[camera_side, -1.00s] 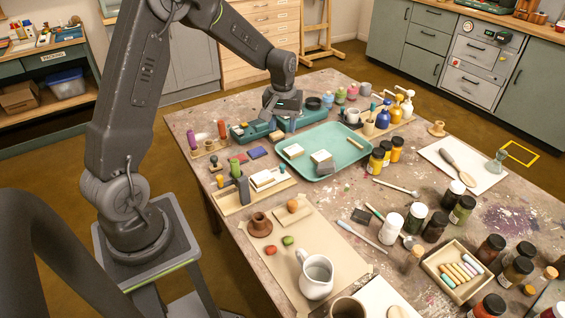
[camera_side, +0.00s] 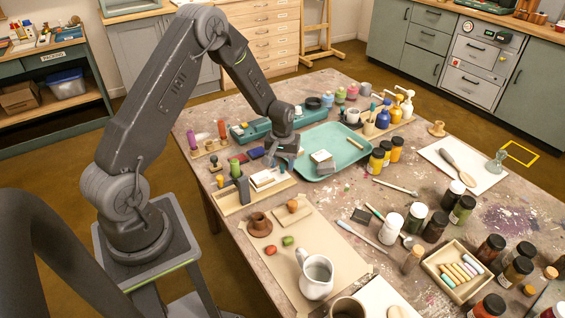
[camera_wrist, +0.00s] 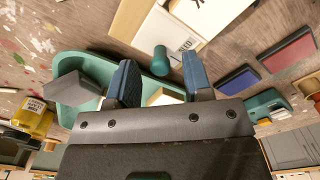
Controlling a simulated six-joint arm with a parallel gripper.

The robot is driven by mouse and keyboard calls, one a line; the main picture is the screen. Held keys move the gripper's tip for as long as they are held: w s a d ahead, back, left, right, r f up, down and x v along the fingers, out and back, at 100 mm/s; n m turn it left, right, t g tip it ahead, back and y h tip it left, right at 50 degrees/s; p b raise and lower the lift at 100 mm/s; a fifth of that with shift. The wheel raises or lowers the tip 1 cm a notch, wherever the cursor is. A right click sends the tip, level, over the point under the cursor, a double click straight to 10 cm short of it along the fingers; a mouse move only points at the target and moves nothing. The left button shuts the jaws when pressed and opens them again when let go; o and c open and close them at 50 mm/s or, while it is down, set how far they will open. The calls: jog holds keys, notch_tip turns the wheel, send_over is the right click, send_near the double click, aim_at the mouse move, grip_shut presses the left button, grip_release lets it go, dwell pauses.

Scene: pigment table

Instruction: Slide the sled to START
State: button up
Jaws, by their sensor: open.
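My gripper (camera_side: 286,153) is open, pointing down over the left edge of the teal tray (camera_side: 340,165). In the wrist view its blue-padded fingers (camera_wrist: 160,85) stand apart, with a pale block (camera_wrist: 165,96) showing between and beyond them. I cannot tell whether they touch it. A long teal unit (camera_side: 252,131) lies behind my gripper, partly hidden by my arm. I cannot pick out for certain which part is the sled, and no START label is readable.
A grey-and-white block (camera_side: 321,160) sits on the tray. A small green cylinder (camera_wrist: 161,60) stands near the fingers. Blue (camera_wrist: 238,80) and red pads (camera_wrist: 288,50) lie nearby.

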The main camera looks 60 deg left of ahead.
jog(key=shift+f, duration=0.1)
jog(key=shift+c, duration=0.4)
grip_shut()
